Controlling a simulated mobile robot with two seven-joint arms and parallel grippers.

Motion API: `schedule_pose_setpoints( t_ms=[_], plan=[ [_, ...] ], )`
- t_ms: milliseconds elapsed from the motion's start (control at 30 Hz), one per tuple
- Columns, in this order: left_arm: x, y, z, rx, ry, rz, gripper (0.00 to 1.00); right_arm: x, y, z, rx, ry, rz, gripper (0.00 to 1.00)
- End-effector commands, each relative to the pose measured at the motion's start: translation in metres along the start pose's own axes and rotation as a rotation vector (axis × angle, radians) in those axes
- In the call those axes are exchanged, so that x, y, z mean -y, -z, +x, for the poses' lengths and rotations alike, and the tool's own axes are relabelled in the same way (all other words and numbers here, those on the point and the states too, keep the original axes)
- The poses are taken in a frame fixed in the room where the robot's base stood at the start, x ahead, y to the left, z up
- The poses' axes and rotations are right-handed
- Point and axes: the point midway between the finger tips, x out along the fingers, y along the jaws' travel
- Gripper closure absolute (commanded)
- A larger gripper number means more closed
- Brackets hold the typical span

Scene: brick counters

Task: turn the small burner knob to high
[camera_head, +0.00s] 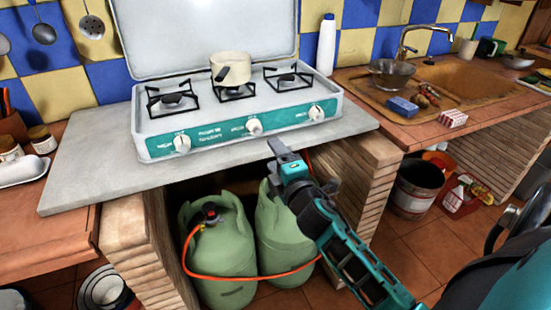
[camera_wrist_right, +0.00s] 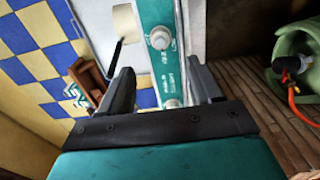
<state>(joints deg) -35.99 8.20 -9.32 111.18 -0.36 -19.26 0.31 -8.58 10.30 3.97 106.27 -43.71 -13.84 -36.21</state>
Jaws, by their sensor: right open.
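The white stove (camera_head: 222,118) has a teal front panel with a left knob (camera_head: 182,144), a middle knob (camera_head: 254,126) and a right knob (camera_head: 317,113). All are white and round. I cannot tell which one belongs to the small burner, nor their exact settings. My right gripper (camera_head: 279,150) is open and empty, in front of and below the panel, between the middle and right knobs in the head view. In the right wrist view, one knob (camera_wrist_right: 160,40) shows beyond the open fingers (camera_wrist_right: 162,85) and another (camera_wrist_right: 172,103) between them. My left gripper is not in view.
A cream pot (camera_head: 230,66) stands on the middle burner. The grey slab (camera_head: 85,165) juts out below the stove. Green gas bottles (camera_head: 222,250) with an orange hose stand underneath. A white bottle (camera_head: 326,45) stands right of the stove, beside the sink counter.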

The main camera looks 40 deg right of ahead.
Motion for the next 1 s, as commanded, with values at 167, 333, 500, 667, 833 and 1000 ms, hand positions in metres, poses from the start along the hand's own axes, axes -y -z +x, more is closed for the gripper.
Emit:
schedule_pose_setpoints(
  t_ms=[167, 333, 500, 667, 833, 1000],
  plan=[
    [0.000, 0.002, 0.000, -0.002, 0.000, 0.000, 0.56, 0.000, -0.002, 0.002, -0.001, -0.001, 0.000, 0.36],
    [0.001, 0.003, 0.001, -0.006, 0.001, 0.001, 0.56, 0.000, -0.002, 0.002, -0.001, 0.000, 0.000, 0.36],
    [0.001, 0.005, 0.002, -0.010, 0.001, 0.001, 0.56, 0.000, -0.002, 0.002, -0.001, 0.000, 0.000, 0.36],
    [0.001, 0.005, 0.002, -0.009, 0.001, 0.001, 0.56, 0.000, -0.002, 0.002, -0.001, 0.000, 0.000, 0.36],
    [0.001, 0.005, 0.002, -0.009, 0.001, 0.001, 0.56, 0.004, 0.000, 0.000, -0.005, 0.009, 0.016, 0.36],
    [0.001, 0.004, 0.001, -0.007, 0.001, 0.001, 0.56, 0.054, 0.021, -0.036, -0.040, 0.154, 0.281, 0.36]
  ],
)
